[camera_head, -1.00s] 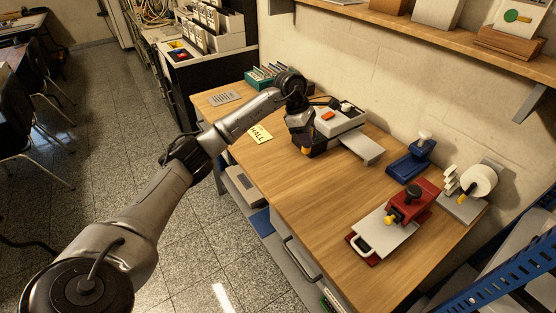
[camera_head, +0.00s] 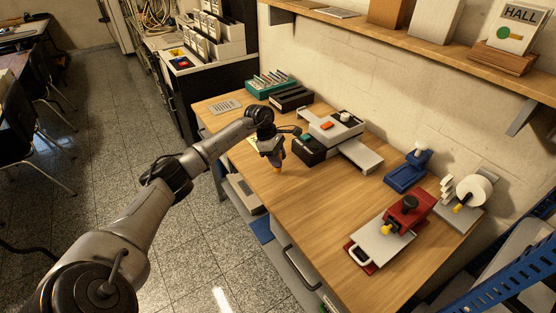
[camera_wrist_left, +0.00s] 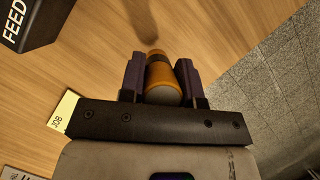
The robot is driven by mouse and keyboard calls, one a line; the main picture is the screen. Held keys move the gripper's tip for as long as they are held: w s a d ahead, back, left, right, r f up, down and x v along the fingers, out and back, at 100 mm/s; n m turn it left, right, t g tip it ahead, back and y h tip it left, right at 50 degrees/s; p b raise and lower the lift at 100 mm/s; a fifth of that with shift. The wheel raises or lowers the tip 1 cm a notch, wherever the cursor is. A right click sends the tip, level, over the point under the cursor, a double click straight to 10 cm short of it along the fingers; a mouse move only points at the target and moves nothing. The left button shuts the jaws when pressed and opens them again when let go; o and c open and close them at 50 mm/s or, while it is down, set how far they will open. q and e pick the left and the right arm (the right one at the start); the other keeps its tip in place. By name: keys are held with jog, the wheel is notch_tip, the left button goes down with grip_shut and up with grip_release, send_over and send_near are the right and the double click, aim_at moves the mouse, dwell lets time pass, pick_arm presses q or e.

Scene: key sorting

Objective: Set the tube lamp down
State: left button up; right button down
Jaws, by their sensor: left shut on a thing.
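The tube lamp (camera_wrist_left: 160,75), an orange cylinder with a dark band and a grey end, sits between the two dark fingers of my left gripper (camera_wrist_left: 160,80). My left gripper (camera_head: 277,160) is shut on it. In the head view the orange lower end of the lamp (camera_head: 278,169) points down over the wooden desk (camera_head: 300,210). A dark shadow lies on the wood beyond the lamp in the wrist view. I cannot tell whether the lamp touches the desk. My right gripper is not in view.
A black box (camera_head: 308,150) marked FEED (camera_wrist_left: 25,22) and a grey-white machine (camera_head: 335,128) stand just right of my gripper. A yellow note (camera_wrist_left: 62,112) lies beside it. A blue device (camera_head: 405,175) and a red press (camera_head: 407,212) stand farther right. The front-middle desk is clear.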

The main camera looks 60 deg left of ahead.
pick_arm(q)
jog(key=shift+f, duration=0.8)
jog(key=shift+f, duration=0.15)
jog(key=o, duration=0.9)
